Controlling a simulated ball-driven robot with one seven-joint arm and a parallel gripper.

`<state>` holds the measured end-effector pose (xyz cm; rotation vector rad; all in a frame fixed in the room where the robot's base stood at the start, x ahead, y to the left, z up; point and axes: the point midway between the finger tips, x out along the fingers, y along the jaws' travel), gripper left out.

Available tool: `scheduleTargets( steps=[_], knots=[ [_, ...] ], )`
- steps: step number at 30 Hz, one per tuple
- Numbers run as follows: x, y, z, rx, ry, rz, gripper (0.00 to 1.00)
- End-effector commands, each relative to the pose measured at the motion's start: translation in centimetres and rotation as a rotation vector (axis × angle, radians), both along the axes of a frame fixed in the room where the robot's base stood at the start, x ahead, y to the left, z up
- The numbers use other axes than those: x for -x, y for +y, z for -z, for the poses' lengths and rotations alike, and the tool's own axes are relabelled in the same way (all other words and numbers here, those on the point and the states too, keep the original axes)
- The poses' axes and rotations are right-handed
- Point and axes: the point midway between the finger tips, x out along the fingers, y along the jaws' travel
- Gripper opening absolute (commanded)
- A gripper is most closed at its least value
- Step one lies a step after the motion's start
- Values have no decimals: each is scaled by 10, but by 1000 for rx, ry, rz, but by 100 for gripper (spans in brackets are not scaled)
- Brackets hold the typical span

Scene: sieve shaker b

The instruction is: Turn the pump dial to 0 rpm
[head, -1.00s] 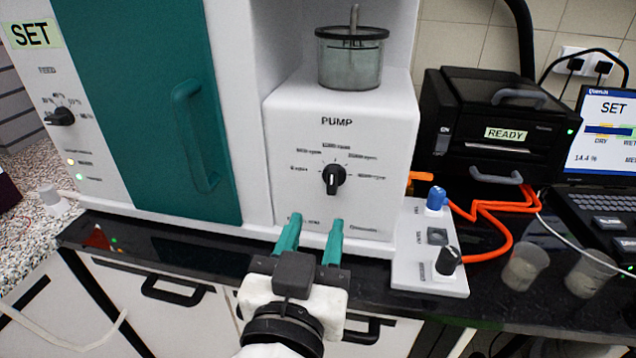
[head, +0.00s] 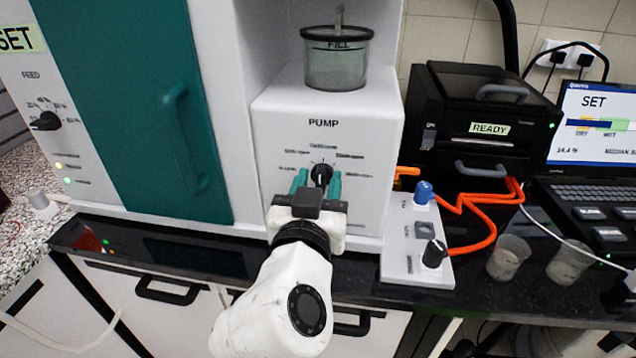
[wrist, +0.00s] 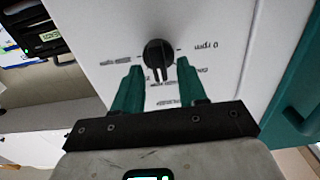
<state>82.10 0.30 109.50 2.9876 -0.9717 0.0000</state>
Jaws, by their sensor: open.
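The pump dial (head: 321,171) is a black round knob on the white pump front (head: 370,205). In the head view its raised grip looks roughly upright, and small rpm labels fan around it. The exact mark it points at is unclear. In the wrist view the dial (wrist: 157,50) has the "0 rpm" label (wrist: 207,47) to its right. My gripper (head: 318,180) is open in front of the dial. In the wrist view its two teal fingers (wrist: 160,72) lie on either side below the knob, with the grip between their tips. Contact cannot be told.
A lidded clear "FILL" jar (head: 336,62) stands on the pump. A teal door with a handle (head: 180,140) is to the left. To the right are a small panel with blue and black knobs (head: 420,240), orange tubing (head: 470,235) and two cups (head: 508,258).

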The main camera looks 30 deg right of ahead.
Motion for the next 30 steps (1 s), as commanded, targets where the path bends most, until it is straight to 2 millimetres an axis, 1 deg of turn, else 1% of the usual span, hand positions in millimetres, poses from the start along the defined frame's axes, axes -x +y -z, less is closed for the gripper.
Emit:
scheduleTargets(
  steps=[1, 2, 14, 23, 30],
  knots=[
    [0, 0, 0, 0, 0, 0, 42],
    [0, 0, 0, 0, 0, 0, 39],
    [0, 0, 0, 0, 0, -1, 0],
    [0, 1, 0, 4, 3, -1, 0],
    [0, 1, -1, 60, 44, -1, 0]
  ],
)
